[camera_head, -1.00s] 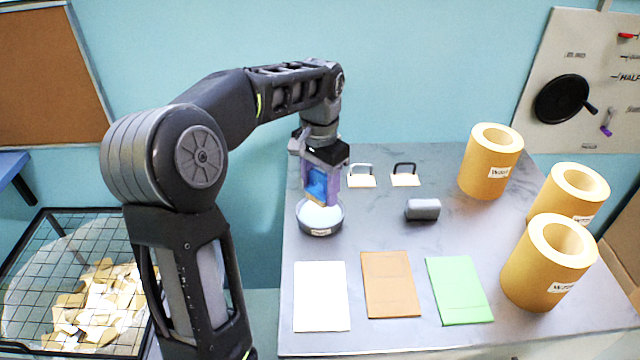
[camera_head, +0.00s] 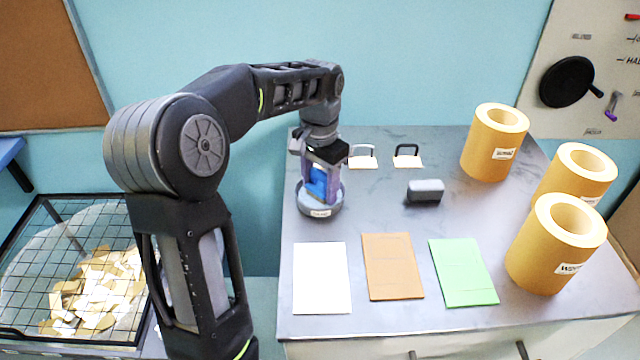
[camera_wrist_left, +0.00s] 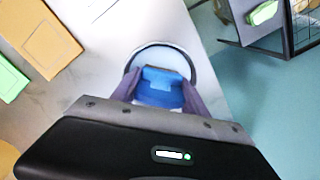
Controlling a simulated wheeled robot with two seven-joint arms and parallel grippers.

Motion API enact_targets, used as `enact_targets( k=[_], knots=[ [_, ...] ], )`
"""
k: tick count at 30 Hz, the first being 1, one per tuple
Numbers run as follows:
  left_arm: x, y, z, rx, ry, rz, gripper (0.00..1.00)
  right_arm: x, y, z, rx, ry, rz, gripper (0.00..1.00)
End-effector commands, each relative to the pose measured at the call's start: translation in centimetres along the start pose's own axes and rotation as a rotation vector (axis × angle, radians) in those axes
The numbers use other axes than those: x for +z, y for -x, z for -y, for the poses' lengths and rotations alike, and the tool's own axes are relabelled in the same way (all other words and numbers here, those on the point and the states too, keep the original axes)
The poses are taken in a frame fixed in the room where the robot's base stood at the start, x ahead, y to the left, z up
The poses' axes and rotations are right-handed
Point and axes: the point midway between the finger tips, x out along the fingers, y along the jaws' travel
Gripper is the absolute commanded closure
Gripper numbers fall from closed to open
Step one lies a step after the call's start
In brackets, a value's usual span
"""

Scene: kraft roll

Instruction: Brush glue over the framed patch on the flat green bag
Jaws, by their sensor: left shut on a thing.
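The flat green bag (camera_head: 463,272) lies on the grey table, rightmost of three flat bags; faint lines cross it, but the framed patch is too small to make out. It also shows at the left edge of the left wrist view (camera_wrist_left: 10,80). My left gripper (camera_head: 322,186) points down over a round dark-rimmed pot (camera_head: 320,208). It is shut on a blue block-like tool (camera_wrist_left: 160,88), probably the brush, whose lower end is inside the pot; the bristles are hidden. The pot's rim (camera_wrist_left: 205,62) surrounds the tool. My right gripper is not in view.
A white bag (camera_head: 321,278) and a brown bag (camera_head: 392,266) lie left of the green one. A dark grey cylinder (camera_head: 426,191) lies behind them. Large kraft rolls (camera_head: 495,142) stand at the right. Two small handled pieces (camera_head: 363,157) sit at the back.

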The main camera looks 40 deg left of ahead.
Motion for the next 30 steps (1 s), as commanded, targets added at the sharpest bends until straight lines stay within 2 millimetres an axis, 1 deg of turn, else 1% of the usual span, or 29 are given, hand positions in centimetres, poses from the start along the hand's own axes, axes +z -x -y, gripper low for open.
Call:
enact_targets(
  k=[11, 30],
  knots=[
    [-0.01, -0.03, 0.00, 0.000, 0.000, 0.000, 0.80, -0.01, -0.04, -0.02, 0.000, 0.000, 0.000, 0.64],
    [0.00, -0.80, 0.00, 0.000, 0.000, 0.000, 0.80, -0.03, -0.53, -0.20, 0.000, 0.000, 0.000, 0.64]
  ],
)
